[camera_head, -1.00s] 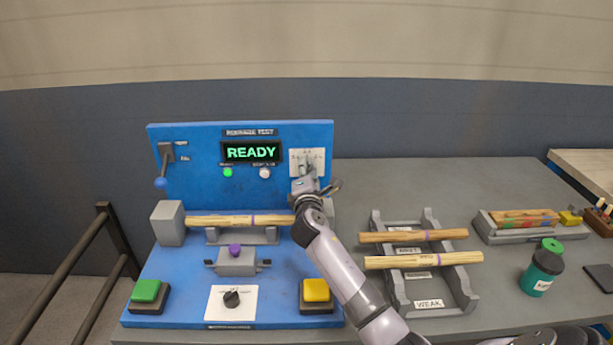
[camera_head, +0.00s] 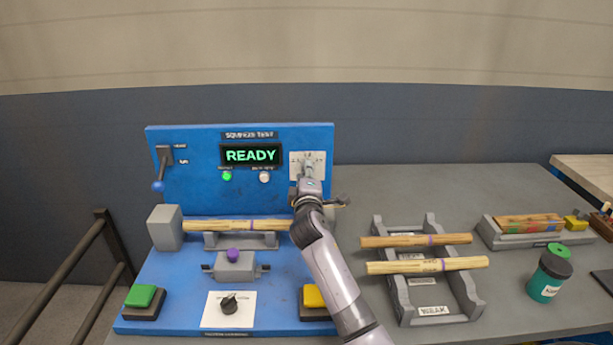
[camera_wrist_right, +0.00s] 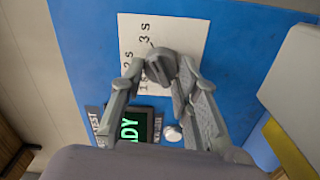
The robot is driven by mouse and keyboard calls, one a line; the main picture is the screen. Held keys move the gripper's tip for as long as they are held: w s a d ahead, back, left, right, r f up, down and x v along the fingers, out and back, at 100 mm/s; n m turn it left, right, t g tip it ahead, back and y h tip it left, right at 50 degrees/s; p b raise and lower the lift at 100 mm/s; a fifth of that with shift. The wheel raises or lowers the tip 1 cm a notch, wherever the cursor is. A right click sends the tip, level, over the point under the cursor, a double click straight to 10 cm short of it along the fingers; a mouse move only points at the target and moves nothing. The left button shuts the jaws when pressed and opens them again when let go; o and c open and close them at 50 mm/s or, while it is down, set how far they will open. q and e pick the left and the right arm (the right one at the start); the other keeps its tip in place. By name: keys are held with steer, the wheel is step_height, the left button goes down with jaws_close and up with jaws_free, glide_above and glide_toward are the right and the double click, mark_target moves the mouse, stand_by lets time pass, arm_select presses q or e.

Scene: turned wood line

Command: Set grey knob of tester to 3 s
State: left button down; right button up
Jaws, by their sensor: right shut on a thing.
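The blue tester (camera_head: 200,140) stands at the left of the table, and its display (camera_head: 251,155) reads READY. The grey knob (camera_wrist_right: 161,67) sits on a white plate (camera_wrist_right: 185,30) marked 1 s, 2 s and 3 s. My right gripper (camera_wrist_right: 160,76) is shut on the knob, one finger on each side. In the wrist view the 3 s mark lies just above the knob; I cannot tell exactly which mark the knob points at. In the head view my right gripper (camera_head: 308,180) is at the plate (camera_head: 296,157) and partly hides the knob. My left gripper is out of view.
Left of the display is a lever (camera_head: 159,170). Below are a wooden spindle (camera_head: 225,226), a purple knob (camera_head: 233,255), a black knob (camera_head: 230,303), a green button (camera_head: 144,296) and a yellow button (camera_head: 313,296). A grey rack (camera_head: 402,300) with two spindles stands right of my arm.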

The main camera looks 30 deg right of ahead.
steer(key=shift+f, duration=0.1)
steer(key=o, duration=1.2)
steer(key=shift+c, duration=0.2)
steer(key=v, duration=1.2)
